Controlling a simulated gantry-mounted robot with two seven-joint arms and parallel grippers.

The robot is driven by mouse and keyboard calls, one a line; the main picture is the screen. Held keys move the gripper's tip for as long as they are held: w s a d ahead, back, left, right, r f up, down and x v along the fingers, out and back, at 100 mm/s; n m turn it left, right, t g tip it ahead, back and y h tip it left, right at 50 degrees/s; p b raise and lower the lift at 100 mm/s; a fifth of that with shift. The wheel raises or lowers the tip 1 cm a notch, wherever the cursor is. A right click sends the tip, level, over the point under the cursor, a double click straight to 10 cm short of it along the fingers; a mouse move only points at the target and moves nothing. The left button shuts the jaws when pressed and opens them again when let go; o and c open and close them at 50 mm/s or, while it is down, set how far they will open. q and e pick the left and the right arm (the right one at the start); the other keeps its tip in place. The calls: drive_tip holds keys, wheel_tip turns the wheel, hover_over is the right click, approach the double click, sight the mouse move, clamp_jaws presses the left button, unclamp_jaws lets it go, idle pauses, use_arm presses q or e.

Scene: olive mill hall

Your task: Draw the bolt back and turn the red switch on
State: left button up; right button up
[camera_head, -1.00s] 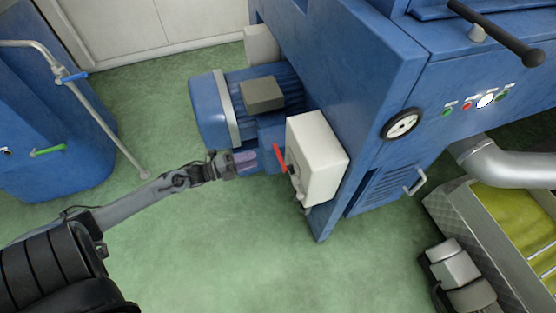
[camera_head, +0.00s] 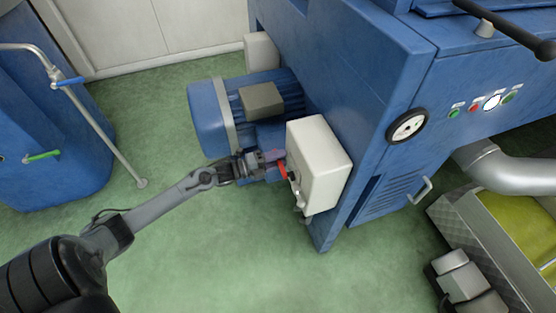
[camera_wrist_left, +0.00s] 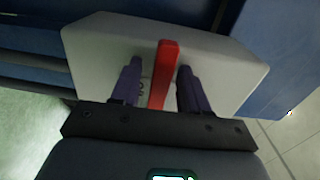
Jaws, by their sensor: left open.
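The red switch (camera_head: 282,170) is a lever on the left-facing front of a white box (camera_head: 322,165), which is fixed to the blue machine. In the left wrist view the red lever (camera_wrist_left: 164,72) stands upright between the two purple fingers of my left gripper (camera_wrist_left: 160,84), with a gap on each side. The white box (camera_wrist_left: 225,78) fills the area behind them. My left gripper (camera_head: 272,160) is open at the lever in the head view. A small metal part, perhaps the bolt (camera_head: 298,200), shows low on the box's front edge; its position is unclear. My right gripper is not in view.
A blue motor (camera_head: 208,120) sits behind my left gripper, against the blue machine (camera_head: 345,60). A thin metal pipe (camera_head: 105,140) and a blue tank (camera_head: 50,175) stand at left. A metal bin (camera_head: 500,235) is at lower right. Green floor in front is clear.

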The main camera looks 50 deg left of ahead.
use_arm(q)
drive_tip(key=shift+c, duration=0.2)
clamp_jaws()
